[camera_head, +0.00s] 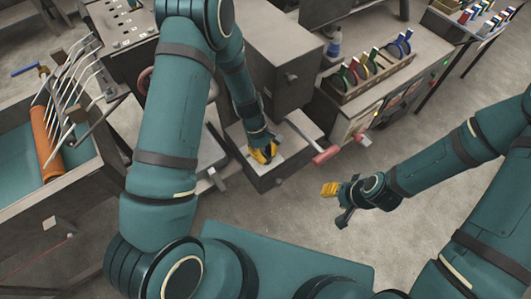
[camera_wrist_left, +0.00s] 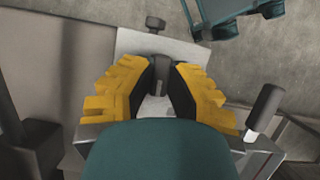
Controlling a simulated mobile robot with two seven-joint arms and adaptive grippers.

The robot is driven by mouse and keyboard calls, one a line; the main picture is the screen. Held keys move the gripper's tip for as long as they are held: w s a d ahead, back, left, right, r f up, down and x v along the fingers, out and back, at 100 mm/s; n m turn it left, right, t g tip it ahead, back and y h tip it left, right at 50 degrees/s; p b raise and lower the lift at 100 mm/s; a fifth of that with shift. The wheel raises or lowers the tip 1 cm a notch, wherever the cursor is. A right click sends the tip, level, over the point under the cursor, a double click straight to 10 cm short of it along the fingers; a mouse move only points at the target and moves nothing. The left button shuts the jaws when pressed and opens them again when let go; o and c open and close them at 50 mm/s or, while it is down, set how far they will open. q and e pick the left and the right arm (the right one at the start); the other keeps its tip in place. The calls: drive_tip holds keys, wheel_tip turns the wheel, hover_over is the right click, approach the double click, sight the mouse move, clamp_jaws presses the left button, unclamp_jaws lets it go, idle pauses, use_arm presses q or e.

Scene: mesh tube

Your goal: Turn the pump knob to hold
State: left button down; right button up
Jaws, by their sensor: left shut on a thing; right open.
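My left gripper (camera_head: 263,154) has yellow fingers and is low over the light top plate of a grey box (camera_head: 268,180) in the middle of the head view. In the left wrist view, its fingers (camera_wrist_left: 160,85) are closed in around a small dark knob (camera_wrist_left: 160,66) on a pale plate (camera_wrist_left: 190,48). Most of the knob is hidden by the fingers, and its pointing and any label cannot be read. A second dark knob (camera_wrist_left: 155,24) stands at the far edge of the plate. My right gripper (camera_head: 337,199) is open and empty, over bare floor.
A red handle (camera_head: 325,155) sticks out at the right of the box. A tall grey cabinet (camera_head: 285,55) stands behind it. At the left is a bin with an orange roll (camera_head: 45,142).

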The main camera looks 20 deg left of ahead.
use_arm(q)
drive_tip(key=shift+m, duration=0.4)
drive_tip(key=c, duration=0.9)
unclamp_jaws()
drive_tip(key=shift+c, duration=0.2)
drive_tip(key=v, duration=1.2)
drive_tip(key=shift+w, duration=0.15)
drive_tip(key=shift+f, duration=0.1)
